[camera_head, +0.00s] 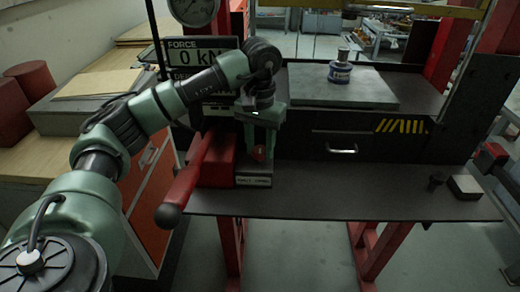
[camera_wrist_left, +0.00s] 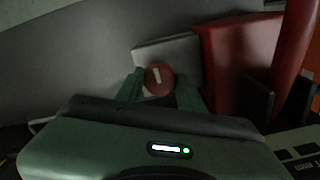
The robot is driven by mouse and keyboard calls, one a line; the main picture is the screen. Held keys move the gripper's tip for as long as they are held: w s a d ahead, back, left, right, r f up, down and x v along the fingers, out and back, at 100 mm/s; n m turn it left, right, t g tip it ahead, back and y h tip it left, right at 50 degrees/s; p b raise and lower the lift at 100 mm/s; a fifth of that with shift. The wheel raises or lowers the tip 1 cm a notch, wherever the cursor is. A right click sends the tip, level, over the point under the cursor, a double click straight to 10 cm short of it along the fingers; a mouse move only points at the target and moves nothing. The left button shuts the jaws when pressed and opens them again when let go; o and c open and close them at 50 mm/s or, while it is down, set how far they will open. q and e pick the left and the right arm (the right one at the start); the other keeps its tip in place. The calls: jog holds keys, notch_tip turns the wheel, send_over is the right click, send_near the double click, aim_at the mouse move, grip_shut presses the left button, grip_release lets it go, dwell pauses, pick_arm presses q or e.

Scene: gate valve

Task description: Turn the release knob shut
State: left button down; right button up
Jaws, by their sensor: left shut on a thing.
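The release knob (camera_head: 258,153) is small, round and red. It sits on the front of a small block beside the red pump body (camera_head: 215,165), above a label plate. In the left wrist view the knob (camera_wrist_left: 159,77) shows a white mark on its face, tilted slightly from upright. My left gripper (camera_head: 260,150) points down over it, with one finger on each side. In the left wrist view the left gripper (camera_wrist_left: 159,88) is shut on the knob. The fingers hide the knob's sides. My right gripper is not in view.
A red pump handle (camera_head: 185,185) slants toward the front left, close to my left arm. A display (camera_head: 200,60) reads 0 kN. The shelf (camera_head: 340,190) right of the pump is mostly clear.

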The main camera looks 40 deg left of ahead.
aim_at(260, 149)
pick_arm(q)
jog(key=shift+r+m, duration=0.1)
jog(key=shift+m, duration=0.4)
jog(key=c, duration=0.9)
grip_release()
notch_tip(260, 149, up, 8)
jog(key=shift+f+b, duration=0.15)
jog(key=shift+b, duration=0.25)
